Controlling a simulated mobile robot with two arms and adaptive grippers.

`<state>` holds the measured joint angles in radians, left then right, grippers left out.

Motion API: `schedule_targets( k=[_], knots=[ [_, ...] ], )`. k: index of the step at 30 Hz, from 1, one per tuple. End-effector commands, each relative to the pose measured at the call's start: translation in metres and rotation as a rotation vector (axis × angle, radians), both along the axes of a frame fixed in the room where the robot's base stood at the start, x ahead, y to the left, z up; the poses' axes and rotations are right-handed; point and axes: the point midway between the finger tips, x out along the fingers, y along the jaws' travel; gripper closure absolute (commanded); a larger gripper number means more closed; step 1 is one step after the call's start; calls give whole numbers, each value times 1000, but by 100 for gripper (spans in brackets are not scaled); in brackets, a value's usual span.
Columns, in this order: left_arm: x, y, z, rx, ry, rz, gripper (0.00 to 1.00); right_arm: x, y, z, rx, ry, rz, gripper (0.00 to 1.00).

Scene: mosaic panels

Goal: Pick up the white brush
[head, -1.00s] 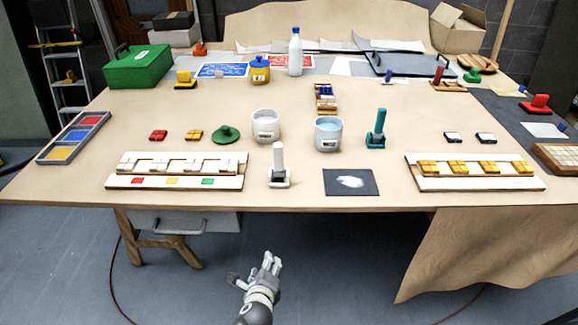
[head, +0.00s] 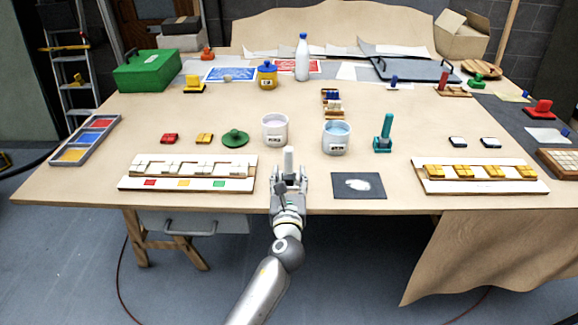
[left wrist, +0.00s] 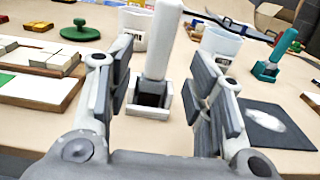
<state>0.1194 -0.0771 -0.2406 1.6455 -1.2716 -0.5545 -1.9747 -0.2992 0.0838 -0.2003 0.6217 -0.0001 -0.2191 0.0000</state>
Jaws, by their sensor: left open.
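The white brush (head: 288,158) stands upright in its small white holder near the table's front edge; my left gripper hides its lower part in the head view. In the left wrist view the white handle (left wrist: 161,40) rises from the holder (left wrist: 150,103), between the two fingers. My left gripper (head: 289,178) is open, with its fingers (left wrist: 157,95) on either side of the brush and gaps on both sides. My right gripper is not in view.
A dark square with a white smear (head: 358,186) lies to the right. A white cup (head: 275,131) and a cup of bluish liquid (head: 337,137) stand behind. A teal brush (head: 384,134) stands farther right. A white tile board (head: 187,173) lies left.

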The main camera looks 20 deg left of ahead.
Motion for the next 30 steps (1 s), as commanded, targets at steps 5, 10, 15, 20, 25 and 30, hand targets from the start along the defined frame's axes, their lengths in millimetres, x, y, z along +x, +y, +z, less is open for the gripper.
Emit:
schedule_targets(
  k=[5,10,15,20,25,30],
  knots=[
    [15,5,3,-1,1,2,52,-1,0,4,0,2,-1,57],
    [40,13,4,0,1,2,52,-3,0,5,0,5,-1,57],
    [52,17,4,-1,0,1,52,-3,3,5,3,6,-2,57],
    [52,17,4,-1,1,1,52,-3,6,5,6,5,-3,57],
    [52,17,4,-2,0,1,66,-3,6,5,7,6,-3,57],
    [52,17,4,-1,1,1,88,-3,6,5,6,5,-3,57]
  ],
)
